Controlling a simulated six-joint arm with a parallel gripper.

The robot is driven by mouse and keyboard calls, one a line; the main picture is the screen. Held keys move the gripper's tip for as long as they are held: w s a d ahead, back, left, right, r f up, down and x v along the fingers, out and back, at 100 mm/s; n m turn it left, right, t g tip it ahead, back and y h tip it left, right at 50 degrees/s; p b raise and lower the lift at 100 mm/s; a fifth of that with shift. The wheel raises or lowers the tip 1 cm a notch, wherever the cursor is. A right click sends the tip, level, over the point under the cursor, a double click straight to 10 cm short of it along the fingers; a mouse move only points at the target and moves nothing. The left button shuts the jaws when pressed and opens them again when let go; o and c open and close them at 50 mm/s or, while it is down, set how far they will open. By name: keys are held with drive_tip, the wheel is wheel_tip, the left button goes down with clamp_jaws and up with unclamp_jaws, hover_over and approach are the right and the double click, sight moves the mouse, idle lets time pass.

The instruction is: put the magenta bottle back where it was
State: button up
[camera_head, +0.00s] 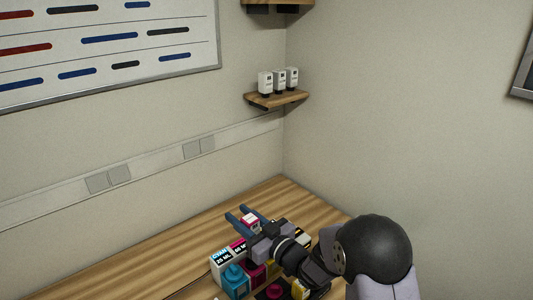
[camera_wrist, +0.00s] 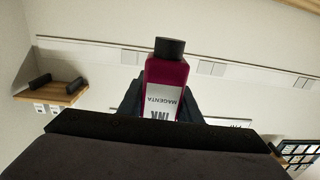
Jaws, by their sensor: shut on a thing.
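The magenta bottle (camera_wrist: 166,75) has a black cap and a white label reading INK MAGENTA, upside down in the wrist view. It sits between the two fingers of my gripper (camera_wrist: 160,103), which is shut on it. In the head view my gripper (camera_head: 239,212) is low over the wooden table, with a bit of the magenta-and-white bottle (camera_head: 250,219) showing between the fingers. It is hidden there in part by the gripper, and I cannot tell how far above the table it is.
The table left of the gripper looks clear.

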drive_tip(key=shift+a+r, duration=0.1)
drive_tip(key=shift+r, duration=0.45)
drive_tip(key=d+r+m+t+h, duration=0.2)
drive_tip(key=d+r, duration=0.2)
drive_tip(key=r, duration=0.3)
drive_tip(key=s+d+f+m+t+h+p, duration=0.1)
drive_tip(key=s+d+m+h+p, duration=0.1)
drive_tip(key=d+p, duration=0.4)
drive_tip(key=s+d+f+m+t+h+p, duration=0.1)
drive_tip(key=s+d+m+h+p, duration=0.2)
drive_tip(key=d, duration=0.6)
drive_tip(key=s+d+f+m+t+h+p, duration=0.2)
drive_tip(key=s+d+h+p, duration=0.1)
drive_tip(key=d+h+p, duration=0.3)
drive_tip(key=shift+s+d+m+p, duration=0.15)
drive_tip(key=shift+d+m+p, duration=0.15)
drive_tip(key=shift+d+p, duration=1.05)
drive_tip(key=shift+a+f, duration=0.1)
drive_tip(key=shift+a, duration=0.15)
